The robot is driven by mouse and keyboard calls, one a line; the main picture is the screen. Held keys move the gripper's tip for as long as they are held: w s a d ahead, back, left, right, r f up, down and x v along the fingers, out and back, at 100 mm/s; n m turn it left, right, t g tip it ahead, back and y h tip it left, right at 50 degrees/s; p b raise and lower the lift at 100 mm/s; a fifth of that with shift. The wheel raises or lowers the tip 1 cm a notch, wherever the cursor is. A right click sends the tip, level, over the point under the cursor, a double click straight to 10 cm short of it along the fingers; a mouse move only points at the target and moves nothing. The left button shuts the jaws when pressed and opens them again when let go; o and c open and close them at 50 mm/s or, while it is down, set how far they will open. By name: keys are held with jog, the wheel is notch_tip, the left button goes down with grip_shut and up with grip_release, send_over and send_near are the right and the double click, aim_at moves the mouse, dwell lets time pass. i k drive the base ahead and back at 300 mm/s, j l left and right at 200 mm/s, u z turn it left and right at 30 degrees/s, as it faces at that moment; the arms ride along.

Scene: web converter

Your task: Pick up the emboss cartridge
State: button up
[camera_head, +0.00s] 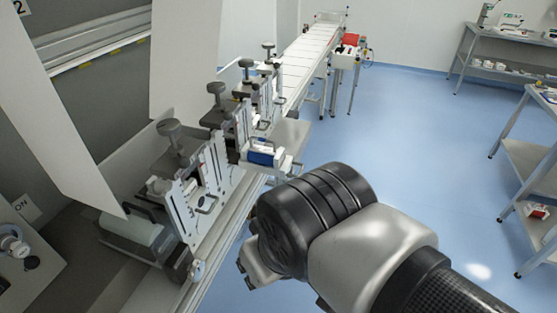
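What looks like the emboss cartridge, a blue and white block with a dark handle (264,157), sits in the machine line near the middle of the view. I cannot confirm its identity by any label. My gripper (247,272) is at the lower middle, in front of and below the cartridge in the picture, apart from it. My own wrist covers most of the gripper, so its fingers are mostly hidden. I cannot see whether it is open or holds anything.
Upright metal stations (196,195) with dark knobs line the machine left of my arm. A white panel (62,130) hangs at left. A long conveyor (305,50) runs to the back. Shelved tables (530,165) stand at right. The blue floor between is clear.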

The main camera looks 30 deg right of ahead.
aim_at(273, 158)
jog(key=i+l+z, duration=0.25)
jog(key=i, duration=0.2)
jog(key=i+l+z, duration=0.1)
jog(key=i+z, duration=0.2)
jog(key=i, duration=0.2)
